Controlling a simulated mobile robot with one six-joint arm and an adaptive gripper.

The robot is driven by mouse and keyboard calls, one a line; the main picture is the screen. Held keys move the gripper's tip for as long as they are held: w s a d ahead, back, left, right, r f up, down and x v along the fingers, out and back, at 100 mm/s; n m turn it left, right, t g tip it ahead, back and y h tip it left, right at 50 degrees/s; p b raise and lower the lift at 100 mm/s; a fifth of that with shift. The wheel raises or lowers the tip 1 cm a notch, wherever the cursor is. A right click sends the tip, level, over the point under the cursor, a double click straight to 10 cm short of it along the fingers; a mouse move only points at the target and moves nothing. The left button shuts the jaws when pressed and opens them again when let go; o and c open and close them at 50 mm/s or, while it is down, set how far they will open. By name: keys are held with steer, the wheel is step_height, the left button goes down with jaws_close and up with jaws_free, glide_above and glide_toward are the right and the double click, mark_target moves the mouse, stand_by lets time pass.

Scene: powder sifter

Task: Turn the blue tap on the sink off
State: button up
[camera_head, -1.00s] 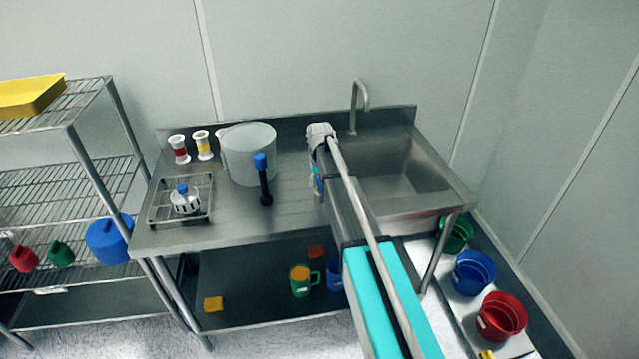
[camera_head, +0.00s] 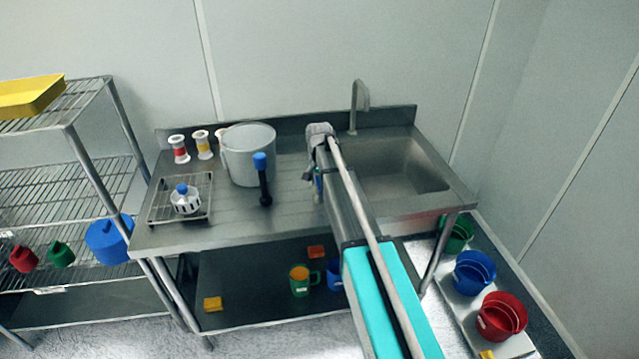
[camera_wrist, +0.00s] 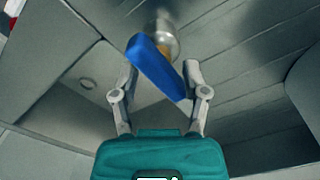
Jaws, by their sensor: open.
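The blue tap handle (camera_wrist: 157,68) shows in the wrist view as a flat blue lever in front of a round metal fitting (camera_wrist: 163,35). My gripper (camera_wrist: 161,74) is open, with one finger on each side of the blue lever. The lever lies slantwise between the fingertips; I cannot tell whether either finger touches it. In the head view the steel sink (camera_head: 432,178) has a curved spout (camera_head: 361,92) at its back. My arm crosses in front of the sink's left side and hides the tap handle and the fingertips there.
A large pale bucket (camera_head: 248,158), a black tool with a blue top (camera_head: 262,180) and a small wire rack (camera_head: 158,212) stand on the counter left of my arm. Coloured buckets, including a red one (camera_head: 501,316), stand on the right. A wire shelf (camera_head: 70,165) is at left.

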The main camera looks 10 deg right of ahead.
mark_target(319, 183)
steer(key=m, duration=0.3)
steer(key=shift+m, duration=0.4)
step_height(319, 183, up, 14)
steer(key=p, duration=1.4)
steer(key=s+f+n+b, duration=0.3)
steer(key=s+n, duration=0.2)
steer(key=s, duration=0.9)
steer(key=s+f+n+b, duration=0.3)
steer(key=s+n, duration=0.2)
steer(key=s, duration=1)
steer(key=shift+s+d+f, duration=0.25)
steer(key=shift+s, duration=0.15)
